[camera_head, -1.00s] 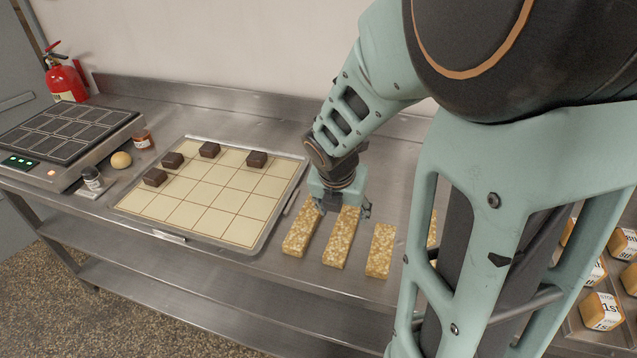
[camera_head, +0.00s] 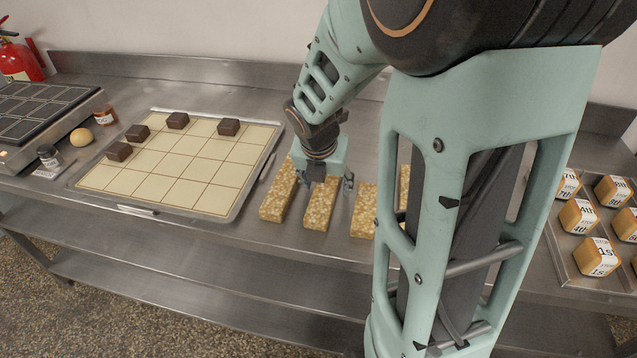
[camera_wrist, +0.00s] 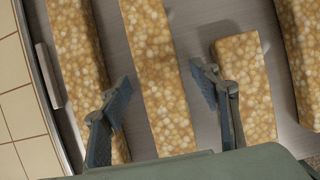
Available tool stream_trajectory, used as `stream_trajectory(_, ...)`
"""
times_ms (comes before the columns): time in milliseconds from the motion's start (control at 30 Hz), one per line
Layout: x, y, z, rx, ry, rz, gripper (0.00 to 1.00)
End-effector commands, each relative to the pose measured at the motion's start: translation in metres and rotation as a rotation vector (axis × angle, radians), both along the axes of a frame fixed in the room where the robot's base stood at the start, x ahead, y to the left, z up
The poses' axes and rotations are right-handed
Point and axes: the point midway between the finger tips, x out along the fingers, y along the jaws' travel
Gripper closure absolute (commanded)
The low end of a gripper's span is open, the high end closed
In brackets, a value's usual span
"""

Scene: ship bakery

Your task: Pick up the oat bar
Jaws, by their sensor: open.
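Several oat bars lie side by side on the steel counter, pale gold and grainy. In the wrist view one oat bar (camera_wrist: 156,75) runs between my gripper's open fingers (camera_wrist: 162,97), apart from both. The same bar (camera_head: 320,208) shows below my gripper (camera_head: 323,180) in the head view, its far end hidden by the gripper. Another bar (camera_head: 280,193) lies to its left, and the left finger overlaps that bar (camera_wrist: 78,55) in the wrist view. A shorter-looking bar (camera_wrist: 243,80) lies to the right, behind the right finger. Height above the bars is hard to tell.
A gridded tray (camera_head: 205,212) with several dark chocolate pieces (camera_head: 178,121) lies left of the bars. A tray of labelled blocks (camera_head: 597,257) stands at the right. A jar (camera_head: 105,115), a bun (camera_head: 80,137) and a scale-like machine (camera_head: 50,115) are at far left.

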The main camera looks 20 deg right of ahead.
Motion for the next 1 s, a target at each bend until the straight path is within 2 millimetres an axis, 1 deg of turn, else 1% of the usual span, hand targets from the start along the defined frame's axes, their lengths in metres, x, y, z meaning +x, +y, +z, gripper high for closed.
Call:
stream_trajectory(200, 0.0003, -0.0004, 0.0004, 0.000, 0.000, 0.000, 0.44)
stream_trajectory(233, 0.0003, -0.0004, 0.0004, 0.000, 0.000, 0.000, 0.46)
stream_trajectory(667, 0.0002, -0.0003, 0.0005, 0.000, 0.000, 0.000, 0.93)
stream_trajectory(1000, 0.0011, 0.0005, 0.0035, -0.001, -0.001, 0.000, 0.94)
